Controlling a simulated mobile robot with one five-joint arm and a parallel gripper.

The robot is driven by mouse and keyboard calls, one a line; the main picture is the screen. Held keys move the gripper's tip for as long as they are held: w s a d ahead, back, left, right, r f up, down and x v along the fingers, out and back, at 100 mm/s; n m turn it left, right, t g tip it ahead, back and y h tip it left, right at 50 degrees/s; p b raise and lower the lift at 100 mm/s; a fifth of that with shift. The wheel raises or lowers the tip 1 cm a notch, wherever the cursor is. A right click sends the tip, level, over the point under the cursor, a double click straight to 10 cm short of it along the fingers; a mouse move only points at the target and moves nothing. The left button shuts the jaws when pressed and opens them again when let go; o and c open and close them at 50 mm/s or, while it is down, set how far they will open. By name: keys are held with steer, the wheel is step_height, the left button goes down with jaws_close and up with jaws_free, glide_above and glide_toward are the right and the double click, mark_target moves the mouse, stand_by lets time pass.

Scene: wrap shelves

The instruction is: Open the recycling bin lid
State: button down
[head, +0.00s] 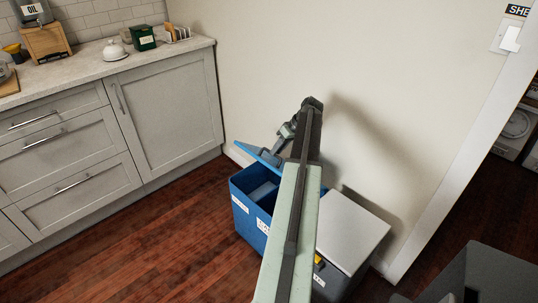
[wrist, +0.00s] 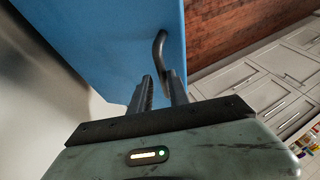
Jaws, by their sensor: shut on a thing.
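The blue recycling bin (head: 240,207) stands on the floor by the wall, partly hidden behind my arm. Its blue lid (head: 256,154) is raised and tilted, and the inside of the bin shows below it. In the wrist view the lid (wrist: 110,40) fills the upper left, with a dark curved handle (wrist: 160,48) on it. My gripper (wrist: 161,88) is shut on the handle, with a finger on either side of its lower end. In the head view my gripper (head: 274,153) is small and partly hidden at the lid.
A grey bin with a closed pale lid (head: 352,232) stands right beside the blue bin. Grey cabinets (head: 75,150) with a worktop line the left. A wall is close behind the bins, and a doorway lies at the right. The wooden floor (head: 130,250) at front left is clear.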

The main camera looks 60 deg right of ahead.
steer(key=s+d+r+p, duration=0.2)
steer(key=d+r+p, duration=0.1)
steer(key=d, duration=0.7)
steer(key=shift+s, duration=0.35)
steer(key=shift+r, duration=0.1)
steer(key=c, duration=1.5)
jaws_free()
steer(key=shift+w, duration=0.1)
steer(key=shift+o, duration=0.2)
steer(key=p+v, duration=0.7)
steer(key=shift+s+r, duration=0.2)
steer(key=shift+r, duration=0.1)
steer(key=shift+c, duration=0.2)
